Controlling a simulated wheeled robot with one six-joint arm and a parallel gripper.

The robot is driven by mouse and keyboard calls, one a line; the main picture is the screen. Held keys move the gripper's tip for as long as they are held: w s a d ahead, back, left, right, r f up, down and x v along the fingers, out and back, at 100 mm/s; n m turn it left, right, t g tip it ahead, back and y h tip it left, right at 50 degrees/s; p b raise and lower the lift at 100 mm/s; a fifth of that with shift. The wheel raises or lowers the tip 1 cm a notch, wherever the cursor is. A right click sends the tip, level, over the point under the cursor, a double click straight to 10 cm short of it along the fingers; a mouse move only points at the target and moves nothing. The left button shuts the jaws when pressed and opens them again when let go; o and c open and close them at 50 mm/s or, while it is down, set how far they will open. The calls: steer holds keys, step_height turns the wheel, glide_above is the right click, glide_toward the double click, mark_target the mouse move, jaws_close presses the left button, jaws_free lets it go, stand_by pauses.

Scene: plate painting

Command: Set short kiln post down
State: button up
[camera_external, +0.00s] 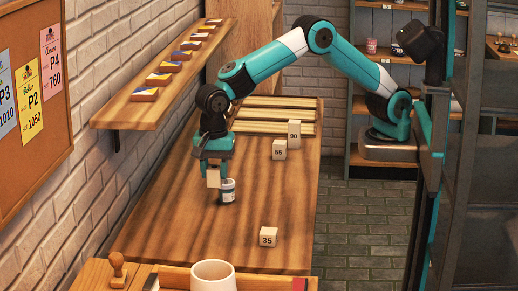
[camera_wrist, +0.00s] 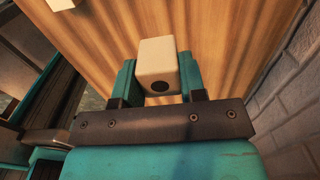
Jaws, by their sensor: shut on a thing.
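My gripper (camera_external: 213,163) points down over the wooden table and is shut on a cream kiln post (camera_external: 213,178). In the wrist view the post (camera_wrist: 158,58) sits between the two teal fingers (camera_wrist: 157,82), its near end showing a dark round hole. No number shows on it. It looks upright and seems a little above the tabletop; I cannot tell the exact gap. Other cream posts stand on the table: one marked 35 (camera_external: 268,237) at the front, one marked 55 (camera_external: 279,150) and a taller one marked 90 (camera_external: 294,134) at the back.
A small white and blue jar (camera_external: 228,192) stands just right of the held post, very close in the picture. A white mug (camera_external: 213,276) and a wooden stamp (camera_external: 118,270) are at the front edge. The wall shelf (camera_external: 165,92) runs along the left. The middle right of the table is clear.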

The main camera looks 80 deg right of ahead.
step_height(320, 180, down, 12)
steer(key=shift+p, duration=0.4)
steer(key=shift+f, duration=0.15)
steer(key=o, duration=1)
steer(key=shift+c, duration=0.2)
step_height(320, 180, up, 12)
steer(key=shift+r+b, duration=0.25)
steer(key=shift+b, duration=0.35)
